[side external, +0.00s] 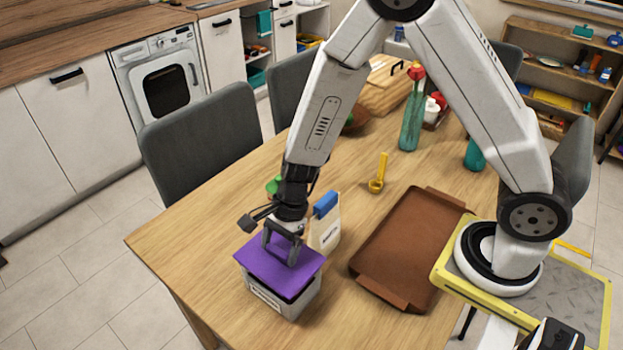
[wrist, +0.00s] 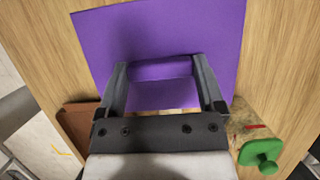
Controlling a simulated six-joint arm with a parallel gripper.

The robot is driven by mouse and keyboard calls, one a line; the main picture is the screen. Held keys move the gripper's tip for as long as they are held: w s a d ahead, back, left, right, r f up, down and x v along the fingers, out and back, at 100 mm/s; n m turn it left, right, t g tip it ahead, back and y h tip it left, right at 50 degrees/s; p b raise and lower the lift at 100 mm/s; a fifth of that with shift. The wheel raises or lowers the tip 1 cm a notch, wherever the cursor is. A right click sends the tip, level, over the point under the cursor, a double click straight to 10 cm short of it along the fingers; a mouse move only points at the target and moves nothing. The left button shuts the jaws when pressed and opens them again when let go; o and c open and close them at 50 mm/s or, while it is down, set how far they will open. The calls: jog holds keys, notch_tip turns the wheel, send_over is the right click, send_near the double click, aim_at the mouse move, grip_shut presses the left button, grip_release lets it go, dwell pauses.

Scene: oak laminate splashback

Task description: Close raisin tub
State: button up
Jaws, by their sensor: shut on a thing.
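The raisin tub is a grey box (side external: 280,303) with a white label on its front, standing near the table's front left edge. A flat purple lid (side external: 257,262) is over its top. A dark gap shows between lid and tub at the front right, so the lid looks a little raised or tilted. My gripper (side external: 280,256) points down at the lid and is shut on its purple bar handle, which shows between the fingers in the wrist view (wrist: 160,68). The lid (wrist: 215,35) hides the tub in the wrist view; whether the lid touches the rim I cannot tell.
A carton with a blue top (side external: 326,232) stands close behind the tub, with a green-knobbed thing (wrist: 262,157) beside it. A brown tray (side external: 400,245) lies to the right. A yellow scoop (side external: 378,178) and a teal bottle (side external: 411,125) stand farther back.

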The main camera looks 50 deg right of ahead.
jog(key=shift+f, duration=1.15)
jog(key=shift+f, duration=0.85)
dwell(2.1)
jog(key=o, duration=0.9)
jog(key=shift+o, duration=0.2)
jog(key=shift+r, duration=0.2)
jog(key=shift+r, duration=3.3)
